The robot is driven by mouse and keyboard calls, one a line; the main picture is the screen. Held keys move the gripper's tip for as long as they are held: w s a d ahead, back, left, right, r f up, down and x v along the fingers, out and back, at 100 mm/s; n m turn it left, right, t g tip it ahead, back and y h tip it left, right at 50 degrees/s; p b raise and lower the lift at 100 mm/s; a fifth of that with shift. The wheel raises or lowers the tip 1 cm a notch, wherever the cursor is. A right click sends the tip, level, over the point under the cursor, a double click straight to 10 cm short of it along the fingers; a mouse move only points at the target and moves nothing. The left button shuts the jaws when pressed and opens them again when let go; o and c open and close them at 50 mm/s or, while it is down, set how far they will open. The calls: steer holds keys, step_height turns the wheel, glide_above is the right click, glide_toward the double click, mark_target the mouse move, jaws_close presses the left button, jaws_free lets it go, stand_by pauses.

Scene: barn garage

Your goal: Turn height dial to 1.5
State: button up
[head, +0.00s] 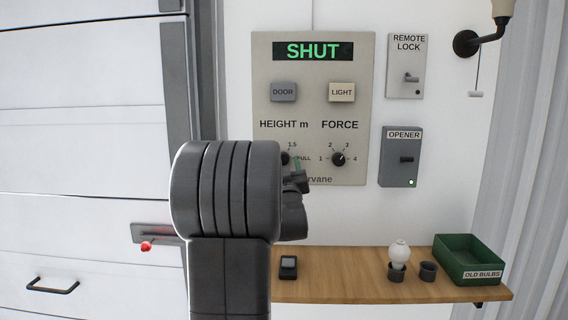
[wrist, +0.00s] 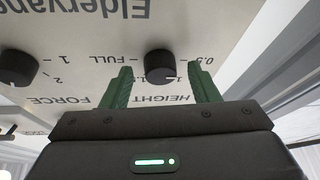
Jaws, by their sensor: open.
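The height dial (wrist: 160,66) is a black round knob on the beige control panel (head: 262,70). In the wrist view the panel appears upside down, and my gripper (wrist: 159,68) is open with one green finger on each side of the dial. I cannot tell whether the fingers touch it. FULL shows left of the dial and 0.5 right.
The force dial (head: 339,158) is close by on the right. Above are the DOOR button (head: 284,92), LIGHT button (head: 342,92) and a display (head: 313,51) reading SHUT. The opener box (head: 400,157) is right of the panel. A wooden shelf (head: 350,290) with small items lies below.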

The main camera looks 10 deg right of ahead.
steer(key=shift+w+r, duration=0.15)
steer(key=shift+w, duration=0.15)
steer(key=c, duration=1)
steer(key=shift+m+b, duration=0.3)
steer(key=shift+b, duration=0.05)
